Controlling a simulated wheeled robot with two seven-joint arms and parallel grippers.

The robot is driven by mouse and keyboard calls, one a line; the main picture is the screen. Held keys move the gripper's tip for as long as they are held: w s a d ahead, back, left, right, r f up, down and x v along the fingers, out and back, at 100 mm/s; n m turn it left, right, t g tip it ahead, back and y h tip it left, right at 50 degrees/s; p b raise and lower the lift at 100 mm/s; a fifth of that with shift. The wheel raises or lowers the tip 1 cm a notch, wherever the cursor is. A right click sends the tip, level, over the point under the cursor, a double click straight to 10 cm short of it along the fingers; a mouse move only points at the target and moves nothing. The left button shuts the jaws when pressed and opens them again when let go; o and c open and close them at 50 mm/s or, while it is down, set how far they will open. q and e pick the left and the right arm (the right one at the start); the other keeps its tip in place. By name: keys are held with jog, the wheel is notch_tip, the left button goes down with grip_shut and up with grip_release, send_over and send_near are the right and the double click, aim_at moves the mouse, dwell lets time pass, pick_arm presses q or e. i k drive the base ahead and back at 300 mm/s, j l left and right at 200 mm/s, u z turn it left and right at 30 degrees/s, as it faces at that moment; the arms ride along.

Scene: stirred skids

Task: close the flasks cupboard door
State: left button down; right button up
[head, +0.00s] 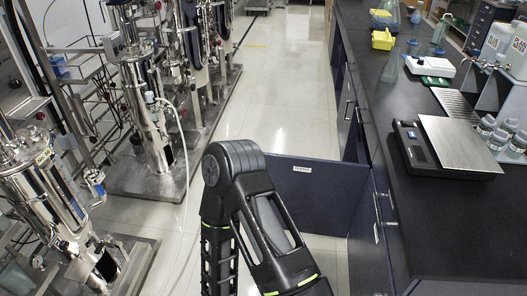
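A dark blue cupboard door (325,199) stands open from the black-topped bench (395,172) on the right, sticking out across the aisle. It has a small white label near its top, too small to read with certainty. One of my black arms shows bent in the bottom middle, in front of the door, and hides its left end and part of its lower area. Neither of my grippers is in view. I cannot tell whether the arm touches the door.
Steel vessels (150,110) on metal skids line the left, with a pale hose (184,150) hanging down to the floor. A balance (440,145), bottles and flasks stand on the bench. The pale floor (285,110) beyond the door is clear.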

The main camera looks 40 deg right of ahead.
aim_at(321, 197)
jog(key=i+l+z, duration=0.15)
jog(key=i+z, duration=0.15)
jog(key=z, duration=0.2)
jog(key=i+z, duration=0.25)
jog(key=z, duration=0.2)
jog(key=i+z, duration=0.35)
jog(key=z, duration=0.15)
jog(key=i+j+z, duration=0.2)
jog(key=z, duration=0.3)
jog(key=i+j+z, duration=0.3)
jog(key=i+l, duration=0.05)
jog(key=i, duration=0.05)
